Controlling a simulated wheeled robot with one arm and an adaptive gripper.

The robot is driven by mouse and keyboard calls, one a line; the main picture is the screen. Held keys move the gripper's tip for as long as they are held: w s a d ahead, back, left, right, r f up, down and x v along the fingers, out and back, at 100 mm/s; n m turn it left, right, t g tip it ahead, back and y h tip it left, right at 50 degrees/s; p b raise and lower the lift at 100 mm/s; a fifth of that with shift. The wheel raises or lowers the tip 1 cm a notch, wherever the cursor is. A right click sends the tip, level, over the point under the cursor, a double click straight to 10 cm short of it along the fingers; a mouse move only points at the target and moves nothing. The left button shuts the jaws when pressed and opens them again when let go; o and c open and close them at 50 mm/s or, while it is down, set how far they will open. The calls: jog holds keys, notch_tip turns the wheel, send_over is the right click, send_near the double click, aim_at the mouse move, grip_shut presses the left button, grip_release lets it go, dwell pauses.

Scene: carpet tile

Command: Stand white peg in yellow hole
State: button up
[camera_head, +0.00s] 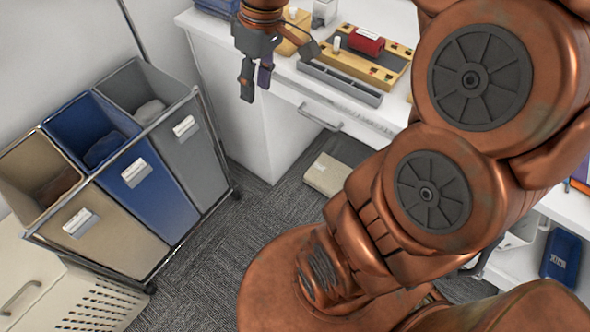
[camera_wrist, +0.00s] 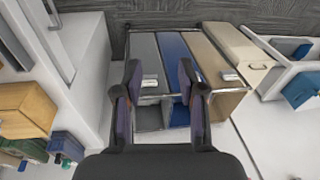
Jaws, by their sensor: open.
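A small white peg (camera_head: 336,44) stands upright at the left end of a yellow wooden board (camera_head: 372,72) on the white counter. The board has dark and coloured spots along it. I cannot tell at this size which is the yellow hole, or whether the peg sits in a hole. My gripper (camera_head: 256,82) is open and empty, to the left of the board and beyond the counter's front edge. In the wrist view my gripper (camera_wrist: 160,77) faces the laundry bins with nothing between its fingers; peg and board are not identifiable there.
A long grey compartment tray (camera_head: 340,84) lies in front of the board. A wooden box (camera_head: 295,32) stands left of it. A three-bin laundry sorter (camera_head: 125,170) stands on the floor at left. A beige box (camera_head: 327,174) lies on the carpet. My arm hides the counter's right side.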

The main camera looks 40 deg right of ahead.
jog(key=s+a+f+m+g+h, duration=0.1)
jog(key=s+f, duration=0.3)
jog(key=s, duration=0.5)
jog(key=s+a+f+m+g+h, duration=0.1)
jog(key=s+a+f+m, duration=0.2)
jog(key=s, duration=0.6)
jog(key=shift+a+f, duration=0.4)
jog(key=shift+f, duration=0.2)
jog(key=shift+d, duration=0.1)
